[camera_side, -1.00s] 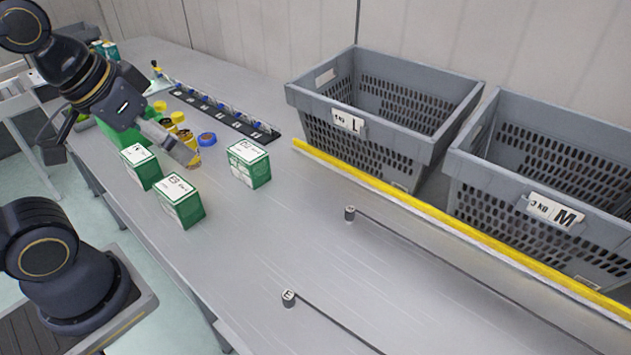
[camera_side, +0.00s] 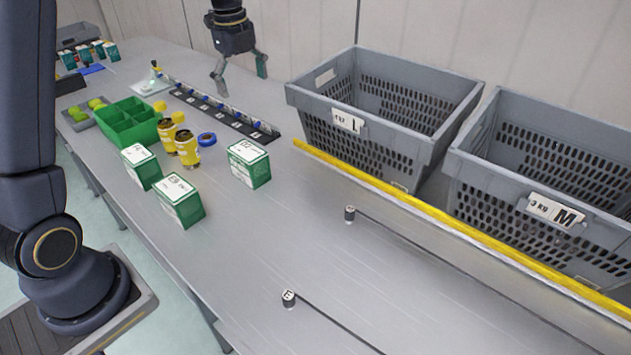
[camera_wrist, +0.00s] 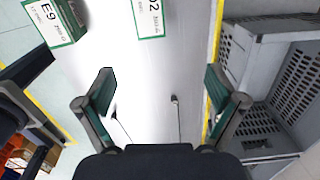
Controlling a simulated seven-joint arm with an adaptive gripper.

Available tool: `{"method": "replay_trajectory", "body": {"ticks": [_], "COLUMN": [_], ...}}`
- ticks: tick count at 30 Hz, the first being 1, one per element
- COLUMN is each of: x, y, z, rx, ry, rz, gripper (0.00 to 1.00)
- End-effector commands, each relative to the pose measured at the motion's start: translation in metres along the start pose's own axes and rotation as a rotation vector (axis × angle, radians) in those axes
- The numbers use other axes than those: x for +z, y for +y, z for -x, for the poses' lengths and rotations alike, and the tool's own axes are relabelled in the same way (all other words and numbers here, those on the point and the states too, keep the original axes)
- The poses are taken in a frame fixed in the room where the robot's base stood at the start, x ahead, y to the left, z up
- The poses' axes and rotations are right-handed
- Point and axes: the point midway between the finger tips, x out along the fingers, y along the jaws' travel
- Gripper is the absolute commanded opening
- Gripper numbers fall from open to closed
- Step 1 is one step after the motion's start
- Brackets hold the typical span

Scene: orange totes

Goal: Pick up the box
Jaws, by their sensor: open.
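Three green boxes with white labelled tops stand on the grey table in the side view: a left box (camera_side: 141,167), a front box (camera_side: 180,201) and a right box (camera_side: 249,164). My gripper (camera_side: 240,78) hangs above the far part of the table by the back wall, beyond the boxes, fingers pointing down. Its fingers are spread apart with nothing between them. In the wrist view my gripper (camera_wrist: 160,80) shows both fingers wide open. A box marked E9 (camera_wrist: 58,22) and another green-edged box (camera_wrist: 150,18) are at the top, apart from the fingers.
Grey crates L (camera_side: 347,122) and M (camera_side: 553,212) stand at the right behind a yellow strip (camera_side: 440,218). The front table is mostly clear.

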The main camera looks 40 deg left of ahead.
Motion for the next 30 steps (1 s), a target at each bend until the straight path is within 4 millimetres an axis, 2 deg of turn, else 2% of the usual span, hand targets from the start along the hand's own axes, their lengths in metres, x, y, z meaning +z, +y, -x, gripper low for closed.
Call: {"method": "replay_trajectory", "body": {"ticks": [1,3,8,11,19,22,30], "x": [0.009,0.017,0.026,0.025,0.021,0.02,0.017], "y": [-0.001,0.001,0.011,0.013,0.019,0.02,0.022], "z": [-0.019,-0.039,-0.067,-0.084,-0.146,-0.162,-0.185], "rx": [0.029,0.061,0.102,0.103,0.101,0.1,0.1], "ry": [0.017,0.036,0.056,0.056,0.055,0.055,0.055], "rz": [0.02,0.04,0.068,0.069,0.069,0.069,0.068], "gripper": [0.94,0.94,0.94,0.94,0.94,0.94,0.94]}}
